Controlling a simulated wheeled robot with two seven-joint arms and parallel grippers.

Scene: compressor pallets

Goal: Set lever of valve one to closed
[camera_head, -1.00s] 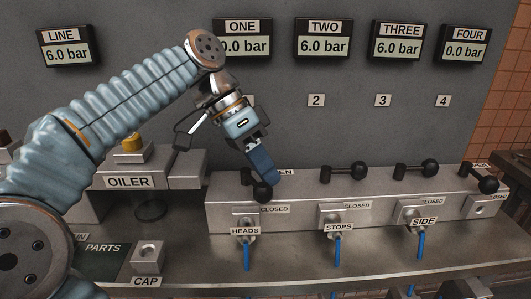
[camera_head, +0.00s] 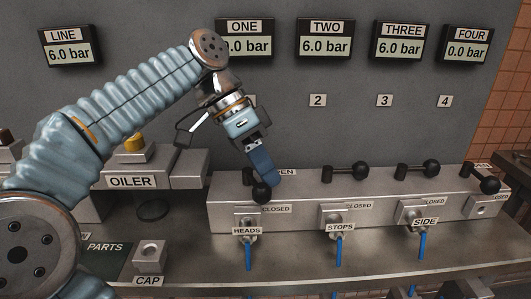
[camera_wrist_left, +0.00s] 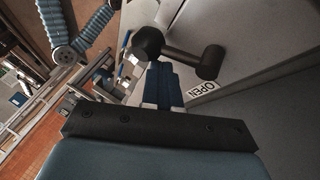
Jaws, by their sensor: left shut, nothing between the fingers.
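The lever of valve one has a black ball knob (camera_head: 261,192) and a dark hub (camera_head: 248,176) on the grey valve block. Its knob points toward the front, by the CLOSED label (camera_head: 276,209). The OPEN label is partly covered by my fingers. My left gripper (camera_head: 271,182) is shut and empty, its blue fingers pointing down just right of the knob. In the left wrist view the fingers (camera_wrist_left: 165,88) lie close beside the knob (camera_wrist_left: 148,42) and lever arm; I cannot tell if they touch. Display ONE (camera_head: 246,50) reads 0.0 bar. My right gripper is out of view.
Levers two (camera_head: 345,173) and three (camera_head: 417,172) point right; their displays read 6.0 bar. Lever four (camera_head: 489,185) points forward and reads 0.0 bar. The OILER box (camera_head: 131,182) stands left of the block. Blue-handled fittings (camera_head: 248,257) hang in front.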

